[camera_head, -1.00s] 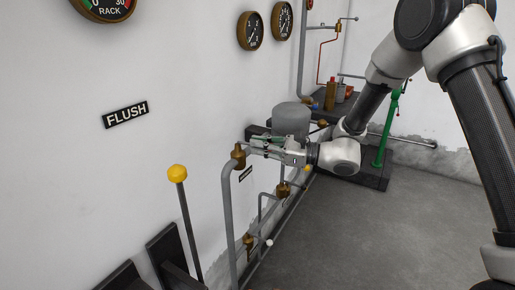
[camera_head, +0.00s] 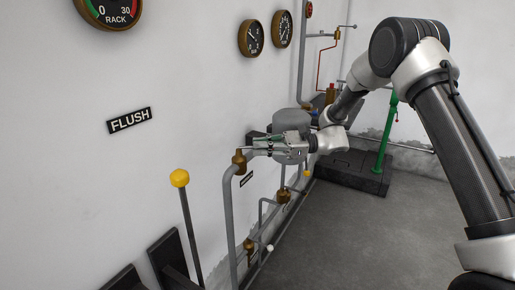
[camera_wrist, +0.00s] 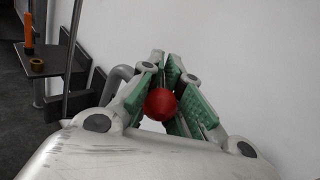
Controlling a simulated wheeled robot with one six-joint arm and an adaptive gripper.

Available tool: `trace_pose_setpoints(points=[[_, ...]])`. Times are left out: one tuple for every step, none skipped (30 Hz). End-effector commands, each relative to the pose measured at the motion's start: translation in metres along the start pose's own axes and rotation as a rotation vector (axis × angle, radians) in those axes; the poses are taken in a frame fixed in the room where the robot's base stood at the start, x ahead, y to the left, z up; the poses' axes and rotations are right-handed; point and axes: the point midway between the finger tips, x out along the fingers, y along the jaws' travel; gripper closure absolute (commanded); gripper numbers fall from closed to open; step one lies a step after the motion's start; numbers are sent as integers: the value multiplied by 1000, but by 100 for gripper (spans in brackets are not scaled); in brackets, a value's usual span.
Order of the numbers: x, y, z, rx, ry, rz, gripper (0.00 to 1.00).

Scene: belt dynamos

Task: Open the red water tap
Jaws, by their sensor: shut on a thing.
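The red ball knob of the tap (camera_wrist: 160,104) sits between the green-padded fingers of my gripper (camera_wrist: 176,88) in the wrist view. The fingers are closed around it. In the head view my gripper (camera_head: 268,146) is at the brass tap body (camera_head: 239,162), on top of a grey pipe that comes up along the wall. The red knob is hidden by the gripper there. A thin lever shows between the gripper and the brass body.
A grey tank (camera_head: 290,122) stands just behind my gripper. A yellow-knobbed lever (camera_head: 180,178) rises at the front left. Lower brass valves (camera_head: 283,196) sit on pipes below. A green post (camera_head: 384,140) stands on a dark plinth at right. The floor at right is clear.

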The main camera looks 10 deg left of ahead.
Motion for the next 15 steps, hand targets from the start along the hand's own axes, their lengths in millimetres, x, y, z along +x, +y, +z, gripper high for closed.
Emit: trace_pose_setpoints(points=[[-5,-1,-1,0,4,-6,100],[-5,-1,-1,0,4,-6,100],[-5,-1,-1,-1,4,-6,100],[-5,-1,-1,-1,4,-6,100],[-5,-1,-1,-1,4,-6,100],[-5,-1,-1,-1,4,-7,100],[-5,-2,-1,-1,4,-7,89],[-5,-2,-1,-1,4,-7,84],[-5,-2,-1,-1,4,-7,76],[-5,-2,-1,-1,4,-7,71],[-4,-2,-1,-1,4,-7,71],[-4,-1,-1,-1,3,-6,71],[-4,-1,0,-1,3,-6,71],[-4,-1,0,-1,3,-6,71],[-3,-1,0,-1,3,-6,71]])
